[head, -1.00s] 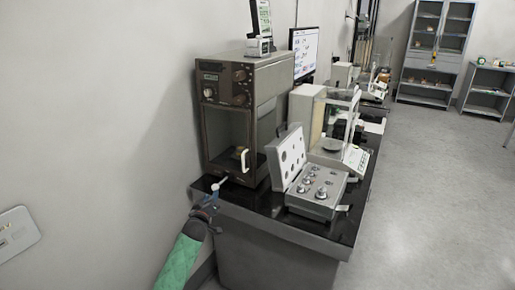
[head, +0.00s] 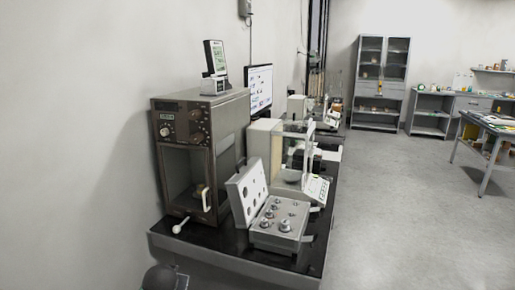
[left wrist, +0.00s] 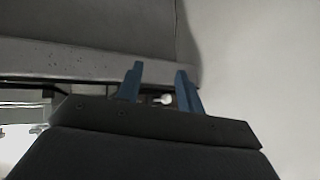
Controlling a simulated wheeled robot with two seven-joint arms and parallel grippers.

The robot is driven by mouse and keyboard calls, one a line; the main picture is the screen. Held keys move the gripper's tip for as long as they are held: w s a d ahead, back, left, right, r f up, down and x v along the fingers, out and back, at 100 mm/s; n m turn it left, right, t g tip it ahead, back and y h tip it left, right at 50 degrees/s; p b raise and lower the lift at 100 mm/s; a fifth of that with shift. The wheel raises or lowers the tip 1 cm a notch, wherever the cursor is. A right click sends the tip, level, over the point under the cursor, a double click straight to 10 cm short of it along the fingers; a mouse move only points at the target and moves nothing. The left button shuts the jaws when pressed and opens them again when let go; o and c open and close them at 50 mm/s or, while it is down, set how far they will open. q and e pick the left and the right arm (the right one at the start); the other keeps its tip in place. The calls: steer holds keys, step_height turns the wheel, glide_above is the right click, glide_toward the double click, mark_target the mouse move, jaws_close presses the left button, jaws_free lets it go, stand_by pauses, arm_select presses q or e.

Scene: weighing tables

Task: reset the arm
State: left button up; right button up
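My left gripper shows in the left wrist view (left wrist: 159,70), with two blue fingers apart and nothing held between them. A small white round-ended piece (left wrist: 162,99) shows behind the fingers; I cannot tell what it is. In the head view only a dark part of my left arm shows at the bottom left, below the front edge of the black-topped table (head: 205,255). The left fingers are not visible there. My right gripper is in neither view.
On the table stand a brown oven-like cabinet (head: 167,160) with a glass door, an open grey weight case (head: 265,237) and a balance (head: 315,190). A white-tipped rod (head: 180,226) sticks out at the cabinet's front. The floor to the right is clear.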

arm_select(q)
steer(key=s+d+f+g+h, duration=0.1)
steer(key=s+d+f+g, duration=0.1)
steer(key=s, duration=1.2)
steer(key=s+d+f+g+h, duration=0.1)
steer(key=s+d+f, duration=0.4)
steer(key=s, duration=0.9)
steer(key=s+d+f+m+g, duration=0.1)
steer(key=s+d+f+g, duration=0.3)
steer(key=s, duration=1)
step_height(320, 180, down, 2)
steer(key=shift+s+f+h, duration=0.1)
steer(key=shift+s+h, duration=0.05)
steer(key=shift+h, duration=0.25)
